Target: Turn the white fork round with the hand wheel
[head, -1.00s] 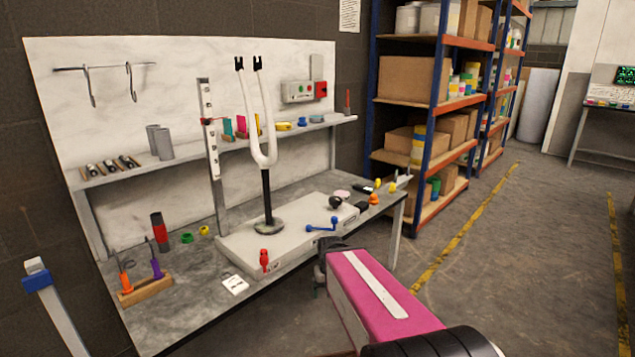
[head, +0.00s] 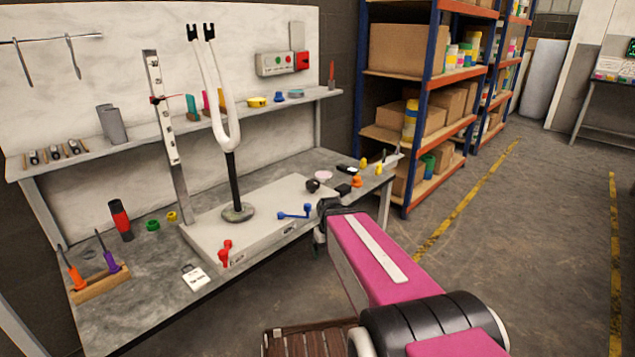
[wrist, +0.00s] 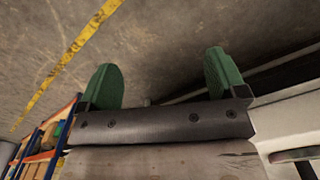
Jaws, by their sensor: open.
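The white fork (head: 222,110) stands upright, prongs up, on a black post above a round grey foot (head: 238,212) on a pale box-like base (head: 200,236) on the bench. On the base's front are a red handle (head: 225,252) and a blue handle (head: 294,212); a black knob (head: 313,186) sits near its right end. I cannot tell which part is the hand wheel. My gripper (head: 322,228) is near the bench's front edge, right of the blue handle, its fingers mostly hidden. In the wrist view its green fingers (wrist: 162,85) are wide apart and empty, over the floor.
The bench (head: 150,310) also holds a tool block (head: 98,285), a white tag (head: 196,278) and small coloured parts. An upright slotted post (head: 165,110) stands left of the fork. Shelving (head: 425,100) stands behind right. Floor (head: 490,260) is clear to the right.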

